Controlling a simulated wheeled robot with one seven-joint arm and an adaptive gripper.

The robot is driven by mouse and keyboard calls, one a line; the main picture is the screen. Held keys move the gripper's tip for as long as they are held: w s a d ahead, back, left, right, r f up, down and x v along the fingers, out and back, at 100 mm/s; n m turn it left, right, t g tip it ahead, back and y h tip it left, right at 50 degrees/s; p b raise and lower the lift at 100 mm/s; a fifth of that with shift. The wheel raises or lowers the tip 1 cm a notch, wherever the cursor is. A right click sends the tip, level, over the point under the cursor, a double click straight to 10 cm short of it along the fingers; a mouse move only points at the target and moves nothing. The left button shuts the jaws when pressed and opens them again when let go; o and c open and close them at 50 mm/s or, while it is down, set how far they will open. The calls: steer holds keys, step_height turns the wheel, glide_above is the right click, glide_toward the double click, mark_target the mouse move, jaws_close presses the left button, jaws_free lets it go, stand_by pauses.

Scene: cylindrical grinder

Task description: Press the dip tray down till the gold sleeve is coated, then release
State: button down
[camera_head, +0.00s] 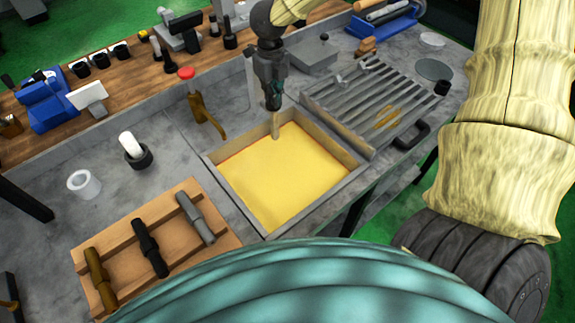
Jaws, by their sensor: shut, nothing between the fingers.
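A square basin (222,183) with grey and tan walls stands in the middle of the bench, filled with flat yellow liquid (285,175). A short tan post (275,126) rises at its back edge; I take it to be part of the dip tray, whose remaining parts I cannot make out. My gripper (273,103) points down, shut and empty, right over the post's top; I cannot tell whether they touch. A brownish-gold sleeve-like part (98,280) lies at the left end of a wooden rack. No gold sleeve shows in the basin.
The wooden rack (185,250) also holds a black and a grey part. A slatted grey drain board (370,100) with gold stains adjoins the basin at right. A red-knobbed brass lever (204,112) stands close behind left. A white ring (84,184) lies on the bench.

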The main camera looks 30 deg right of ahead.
step_height(320, 180, up, 19)
steer(key=p, duration=1.3)
stand_by(3.1)
stand_by(0.5)
